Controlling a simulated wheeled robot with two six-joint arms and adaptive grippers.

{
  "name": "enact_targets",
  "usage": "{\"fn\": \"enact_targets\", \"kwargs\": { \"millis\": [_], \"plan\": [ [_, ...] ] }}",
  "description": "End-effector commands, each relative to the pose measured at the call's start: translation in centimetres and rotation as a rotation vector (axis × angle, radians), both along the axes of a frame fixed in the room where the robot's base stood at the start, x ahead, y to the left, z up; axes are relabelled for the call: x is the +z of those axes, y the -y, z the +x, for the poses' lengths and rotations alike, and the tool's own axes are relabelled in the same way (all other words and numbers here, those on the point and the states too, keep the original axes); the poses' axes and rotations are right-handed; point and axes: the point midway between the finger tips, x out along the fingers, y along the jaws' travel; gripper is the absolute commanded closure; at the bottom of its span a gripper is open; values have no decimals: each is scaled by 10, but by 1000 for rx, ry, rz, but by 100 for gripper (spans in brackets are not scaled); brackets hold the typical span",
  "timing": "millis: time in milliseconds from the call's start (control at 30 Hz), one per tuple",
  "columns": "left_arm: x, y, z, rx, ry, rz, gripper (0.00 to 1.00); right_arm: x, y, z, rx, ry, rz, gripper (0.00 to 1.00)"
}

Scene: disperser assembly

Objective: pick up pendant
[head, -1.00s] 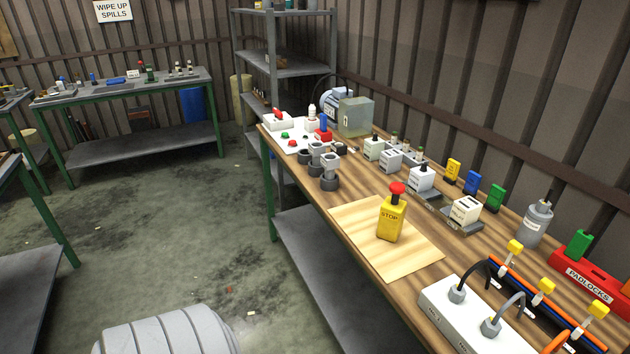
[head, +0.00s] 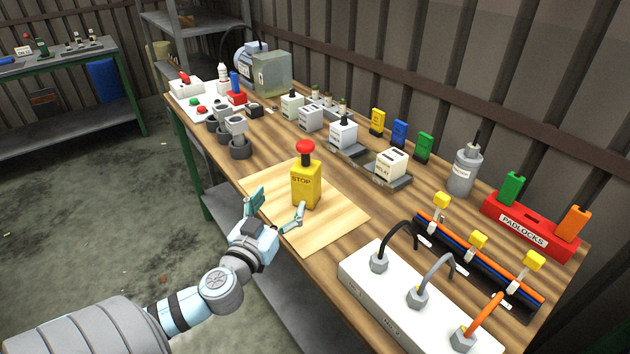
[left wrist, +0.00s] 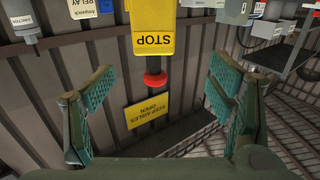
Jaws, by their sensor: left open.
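The pendant is a yellow box labelled STOP with a red mushroom button on top (head: 306,186). It stands upright on a light wooden board (head: 338,228) on the workbench. My left gripper (head: 278,205) is open, just in front of and to the left of the pendant, with a finger low on each side. In the left wrist view the pendant (left wrist: 153,32) appears upside down between and beyond the two spread teal finger pads, and I see no contact there. My right gripper is not in view.
A white box with cable glands (head: 375,290) stands at the near right. A red padlock rack (head: 525,226) is at the far right. Grey cylindrical parts (head: 238,140) stand left of the pendant. Labelled blocks (head: 343,134) stand behind it. The board is otherwise clear.

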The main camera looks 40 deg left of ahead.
Motion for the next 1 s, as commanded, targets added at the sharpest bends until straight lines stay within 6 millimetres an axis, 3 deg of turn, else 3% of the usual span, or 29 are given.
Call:
{"fn": "enact_targets", "kwargs": {
  "millis": [200,600,867,1000],
  "plan": [
    [3,-9,63,-13,5,-7,25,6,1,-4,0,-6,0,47],
    [0,-24,126,-16,2,-5,25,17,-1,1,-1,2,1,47],
    [-3,-26,134,-17,0,-4,25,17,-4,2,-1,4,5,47],
    [-3,-27,133,-16,0,-3,46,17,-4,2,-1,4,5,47]
  ]
}}
